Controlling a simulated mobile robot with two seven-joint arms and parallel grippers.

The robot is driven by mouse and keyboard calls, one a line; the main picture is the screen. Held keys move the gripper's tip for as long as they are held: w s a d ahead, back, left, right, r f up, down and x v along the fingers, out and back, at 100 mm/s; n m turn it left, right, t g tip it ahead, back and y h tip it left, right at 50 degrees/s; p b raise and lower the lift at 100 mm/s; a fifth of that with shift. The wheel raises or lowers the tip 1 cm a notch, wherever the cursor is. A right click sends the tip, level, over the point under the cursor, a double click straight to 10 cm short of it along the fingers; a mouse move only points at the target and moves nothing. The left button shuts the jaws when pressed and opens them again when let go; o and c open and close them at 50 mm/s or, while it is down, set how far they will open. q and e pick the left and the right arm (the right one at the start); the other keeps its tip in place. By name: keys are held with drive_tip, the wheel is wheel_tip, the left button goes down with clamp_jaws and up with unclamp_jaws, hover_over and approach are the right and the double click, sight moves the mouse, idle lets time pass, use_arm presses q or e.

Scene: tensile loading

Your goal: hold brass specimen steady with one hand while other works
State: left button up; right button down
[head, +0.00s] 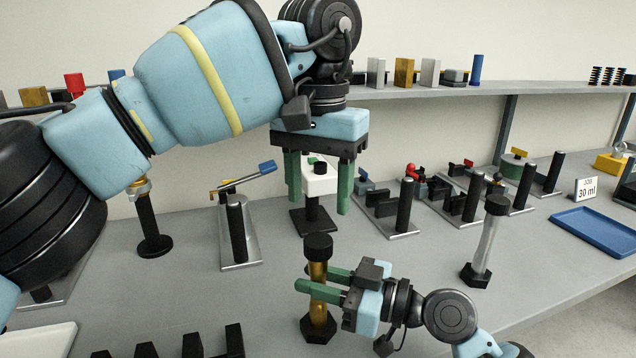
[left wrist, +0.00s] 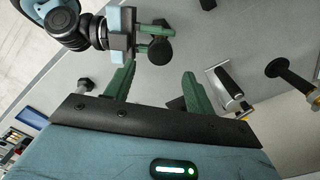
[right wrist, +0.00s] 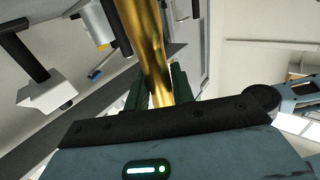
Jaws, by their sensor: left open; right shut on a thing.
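The brass specimen (head: 318,276) stands upright on the bench, with a black cap on top and a black hex base at the bottom. In the right wrist view its gold shaft (right wrist: 147,45) runs between the fingers. My right gripper (head: 312,280) is shut on the shaft below the cap. My left gripper (head: 318,200) is open and empty, pointing down above and behind the brass specimen. In the left wrist view the black cap (left wrist: 160,51) shows beyond the open left fingers (left wrist: 160,80), apart from them.
A silver specimen with black ends (head: 487,240) stands to the right. Several black clamp fixtures on metal plates (head: 240,235) line the bench behind. A blue tray (head: 600,230) and a "30 ml" card (head: 586,190) are at the right. A shelf (head: 450,90) runs along the back.

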sight(318, 239)
use_arm(q)
drive_tip(key=shift+f, duration=3.8)
